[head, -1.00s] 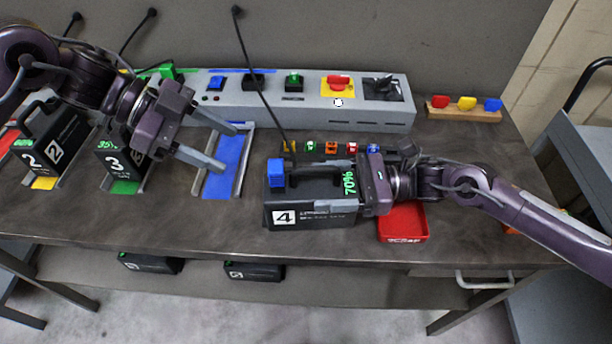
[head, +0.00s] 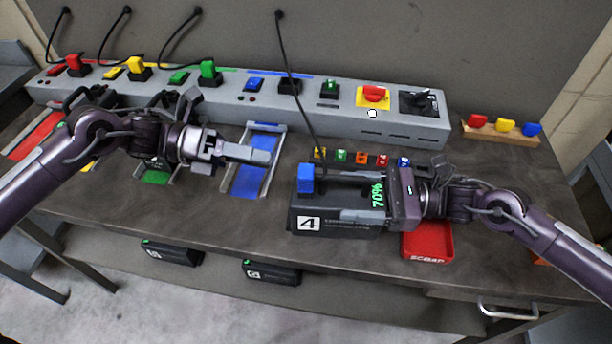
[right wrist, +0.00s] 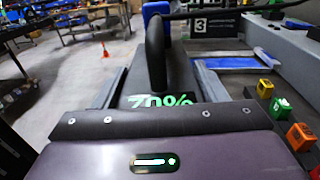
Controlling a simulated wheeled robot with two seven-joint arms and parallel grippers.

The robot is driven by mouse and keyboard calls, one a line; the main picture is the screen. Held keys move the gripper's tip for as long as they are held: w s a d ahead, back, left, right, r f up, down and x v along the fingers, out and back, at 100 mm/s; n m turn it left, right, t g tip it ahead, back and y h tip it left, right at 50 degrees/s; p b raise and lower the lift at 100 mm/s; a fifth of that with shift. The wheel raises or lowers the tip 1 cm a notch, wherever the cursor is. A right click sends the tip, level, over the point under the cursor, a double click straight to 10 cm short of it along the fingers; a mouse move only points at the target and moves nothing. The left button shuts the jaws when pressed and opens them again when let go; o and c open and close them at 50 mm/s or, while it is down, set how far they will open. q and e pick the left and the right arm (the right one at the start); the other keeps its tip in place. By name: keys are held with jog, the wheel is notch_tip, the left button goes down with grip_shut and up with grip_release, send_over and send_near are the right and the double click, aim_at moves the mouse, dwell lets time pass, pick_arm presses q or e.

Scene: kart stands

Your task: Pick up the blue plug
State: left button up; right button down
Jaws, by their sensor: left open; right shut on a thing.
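The blue plug (head: 306,179) sits upright on the left end of the black battery marked 4 (head: 330,222), with a black cable (head: 297,90) rising from it to the wall. It also shows in the right wrist view (right wrist: 155,12), partly hidden by the battery's handle. My right gripper (head: 350,196) is shut on battery 4 from its right end, its fingers along the two long sides. The battery's display reads 70%. My left gripper (head: 262,149) is open and empty over the blue bay (head: 250,180), left of the plug and apart from it.
A grey charging panel (head: 420,128) with switches and plugs runs along the back. Battery 3 and other batteries stand at left, partly behind my left arm. A red scrap tray (head: 430,243) lies front right. Several small coloured blocks stand behind battery 4.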

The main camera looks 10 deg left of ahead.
aim_at(306, 181)
pick_arm(q)
jog(key=shift+s+d+f+m+t+h, duration=0.2)
jog(key=shift+d+m+h, duration=0.15)
jog(key=shift+d+m, duration=1.4)
jog(key=shift+s+d+f+m+t+h, duration=0.1)
jog(key=shift+d+f+m+h, duration=0.2)
jog(key=shift+d+m, duration=1.5)
jog(key=shift+s+d+f+m+t+h, duration=0.15)
jog(key=shift+d+m+h, duration=0.2)
jog(key=shift+d+m, duration=1.4)
jog(key=shift+a, duration=0.1)
jog(key=shift+c, duration=0.5)
jog(key=c, duration=1)
